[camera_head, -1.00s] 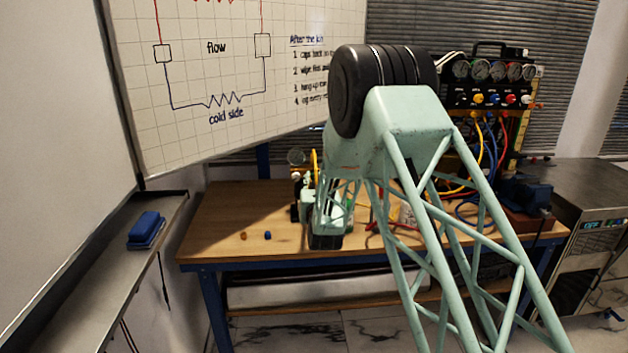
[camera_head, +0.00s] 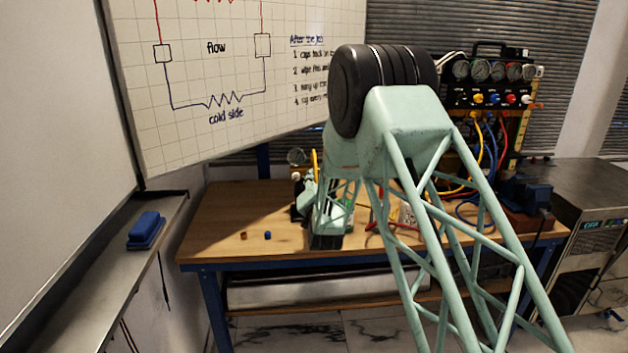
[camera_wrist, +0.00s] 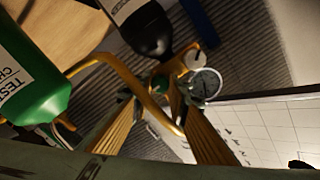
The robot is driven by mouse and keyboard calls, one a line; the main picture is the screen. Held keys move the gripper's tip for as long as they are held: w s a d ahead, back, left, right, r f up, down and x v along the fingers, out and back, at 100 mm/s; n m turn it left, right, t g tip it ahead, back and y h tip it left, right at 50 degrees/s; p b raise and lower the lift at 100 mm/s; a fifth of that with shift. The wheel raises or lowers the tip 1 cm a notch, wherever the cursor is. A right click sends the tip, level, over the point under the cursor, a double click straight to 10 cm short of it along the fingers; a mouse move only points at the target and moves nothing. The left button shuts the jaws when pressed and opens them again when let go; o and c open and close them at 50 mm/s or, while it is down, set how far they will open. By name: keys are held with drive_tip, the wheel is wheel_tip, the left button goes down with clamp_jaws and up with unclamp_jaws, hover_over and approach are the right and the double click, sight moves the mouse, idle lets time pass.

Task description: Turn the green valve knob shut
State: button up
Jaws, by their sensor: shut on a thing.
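In the wrist view my gripper (camera_wrist: 160,92) has its two ribbed yellow fingers on either side of a small green knob (camera_wrist: 153,128). The knob is dark and partly hidden by the fingers, and its turn angle cannot be read. A round gauge (camera_wrist: 206,82) and a pale round fitting (camera_wrist: 196,58) sit just beyond the fingertips. In the head view my wrist hides most of the valve at the back of the bench, and the knob cannot be made out there.
A green labelled bottle (camera_wrist: 25,85) stands close at the left in the wrist view. A dark labelled bottle (camera_wrist: 148,28) and a yellow tube (camera_wrist: 108,58) are near the fingers. Two small caps, orange (camera_head: 244,235) and blue (camera_head: 267,235), lie on the clear left bench (camera_head: 215,215).

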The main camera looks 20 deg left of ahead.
idle(0.3)
drive_tip(key=o, duration=0.8)
drive_tip(key=shift+o, duration=0.2)
drive_tip(key=shift+s, duration=0.15)
drive_tip(key=v, duration=1.1)
drive_tip(key=shift+s+d, duration=0.2)
drive_tip(key=shift+s, duration=0.1)
drive_tip(key=shift+d+r, duration=0.1)
